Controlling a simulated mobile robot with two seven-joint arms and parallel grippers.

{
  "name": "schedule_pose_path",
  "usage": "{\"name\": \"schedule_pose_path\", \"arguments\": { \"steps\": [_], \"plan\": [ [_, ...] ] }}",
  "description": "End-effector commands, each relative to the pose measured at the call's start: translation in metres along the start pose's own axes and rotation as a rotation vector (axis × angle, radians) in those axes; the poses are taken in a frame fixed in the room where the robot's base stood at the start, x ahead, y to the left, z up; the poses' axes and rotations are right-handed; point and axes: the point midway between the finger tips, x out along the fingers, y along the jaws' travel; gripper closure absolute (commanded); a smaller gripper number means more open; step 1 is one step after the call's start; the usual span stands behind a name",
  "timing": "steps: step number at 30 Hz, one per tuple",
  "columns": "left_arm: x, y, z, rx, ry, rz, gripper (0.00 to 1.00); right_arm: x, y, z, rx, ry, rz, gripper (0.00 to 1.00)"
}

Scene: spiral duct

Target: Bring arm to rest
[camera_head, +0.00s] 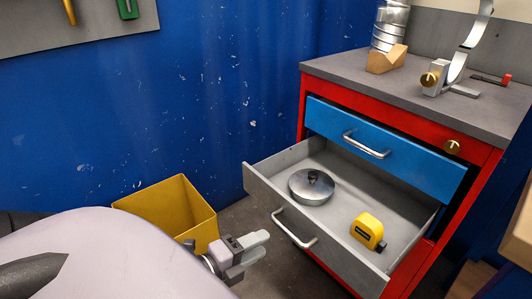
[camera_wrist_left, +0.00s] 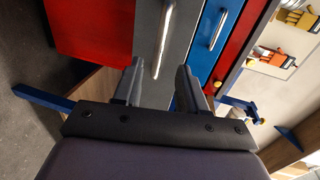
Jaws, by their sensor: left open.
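My left gripper (camera_head: 248,243) is in the lower middle of the head view, in front of the open drawer and to the left of its handle. Its two fingers are apart with nothing between them. In the left wrist view my left gripper (camera_wrist_left: 160,85) also shows open and empty, with the drawer handle (camera_wrist_left: 163,40) beyond the fingertips. A large pale part of my left arm (camera_head: 100,255) fills the lower left of the head view. My right gripper is in neither view.
The grey drawer (camera_head: 285,215) stands open and holds a round metal lid (camera_head: 311,187) and a yellow tape measure (camera_head: 367,231). The blue drawer (camera_head: 385,150) above is slightly out. A yellow bin (camera_head: 172,211) stands left.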

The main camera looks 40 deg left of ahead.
Motion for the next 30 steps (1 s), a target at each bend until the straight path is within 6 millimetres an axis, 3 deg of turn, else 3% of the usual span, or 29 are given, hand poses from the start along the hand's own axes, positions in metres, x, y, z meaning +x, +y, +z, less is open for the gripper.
{"name": "schedule_pose_path", "arguments": {
  "steps": [11,17,23,30],
  "plan": [
    [0.001,0.003,-0.002,-0.063,-0.015,0.005,0.59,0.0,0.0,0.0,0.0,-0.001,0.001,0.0],
    [0.003,0.021,-0.015,-0.432,-0.096,0.049,0.59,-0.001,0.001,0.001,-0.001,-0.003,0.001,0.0],
    [0.004,0.052,-0.049,-0.914,-0.178,0.158,0.59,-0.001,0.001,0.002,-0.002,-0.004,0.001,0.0],
    [0.005,0.078,-0.125,-1.47,-0.209,0.365,0.59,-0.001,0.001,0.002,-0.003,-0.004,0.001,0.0]
  ]
}}
